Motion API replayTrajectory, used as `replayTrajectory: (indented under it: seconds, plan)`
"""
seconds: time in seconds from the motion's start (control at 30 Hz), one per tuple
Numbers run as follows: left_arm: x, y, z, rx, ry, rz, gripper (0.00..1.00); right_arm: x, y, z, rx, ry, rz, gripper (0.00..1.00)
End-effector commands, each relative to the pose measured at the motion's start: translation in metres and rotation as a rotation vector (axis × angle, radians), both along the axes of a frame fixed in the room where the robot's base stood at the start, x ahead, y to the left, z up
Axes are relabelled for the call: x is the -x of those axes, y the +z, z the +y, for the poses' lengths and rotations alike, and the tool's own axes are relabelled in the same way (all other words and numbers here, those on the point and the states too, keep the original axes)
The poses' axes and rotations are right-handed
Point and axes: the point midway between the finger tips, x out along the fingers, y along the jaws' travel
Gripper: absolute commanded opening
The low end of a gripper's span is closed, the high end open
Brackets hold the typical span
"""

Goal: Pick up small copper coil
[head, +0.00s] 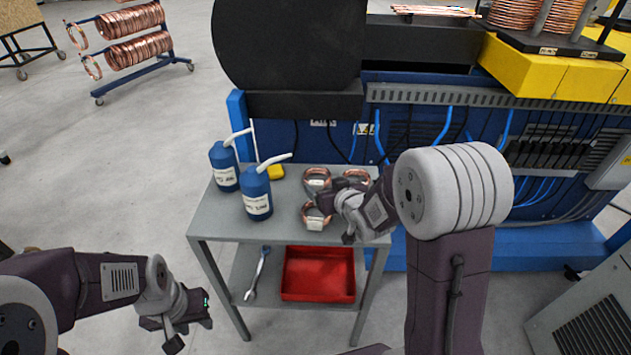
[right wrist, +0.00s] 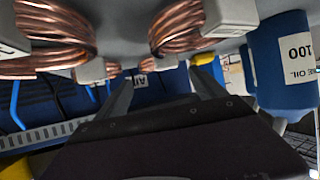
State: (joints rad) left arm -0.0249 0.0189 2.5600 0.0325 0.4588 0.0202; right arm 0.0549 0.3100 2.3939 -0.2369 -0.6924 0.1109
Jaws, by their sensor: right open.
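Several small copper coils with white tags sit on the grey cart top: one at the back (head: 317,174), one at the back right (head: 356,175) and one nearer the front (head: 311,214). My right gripper (head: 333,220) is over the right part of the cart, close beside the front coil and partly covering the group. In the right wrist view, its two fingers (right wrist: 162,88) are apart with no coil between them. One coil (right wrist: 60,38) shows at left there and another (right wrist: 180,30) near the middle. My left gripper (head: 188,328) hangs at lower left, away from the cart; its jaw gap is unclear.
Two blue oil cans (head: 224,168) (head: 257,196) with white spouts stand on the cart's left side. A yellow item (head: 275,172) lies behind them. The lower shelf holds a red tray (head: 318,290) and a wrench (head: 257,275). A blue machine (head: 480,240) stands behind.

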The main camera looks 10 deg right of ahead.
Motion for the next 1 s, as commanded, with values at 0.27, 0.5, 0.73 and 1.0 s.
replayTrajectory:
  seconds: [0.27,0.5,0.73,1.0]
  plan:
    - [0.000,-0.004,0.000,0.000,0.000,0.000,0.36,-0.024,-0.012,0.003,0.000,0.000,0.001,0.80]
    - [0.000,-0.009,0.000,0.000,0.000,0.000,0.36,-0.057,-0.028,0.005,0.001,0.001,0.001,0.80]
    - [0.000,-0.009,0.000,0.000,0.000,0.000,0.36,-0.071,-0.034,0.007,0.000,0.001,0.002,0.80]
    - [0.000,-0.009,0.000,0.000,0.000,0.000,0.36,-0.071,-0.034,0.007,0.000,0.001,0.001,0.38]
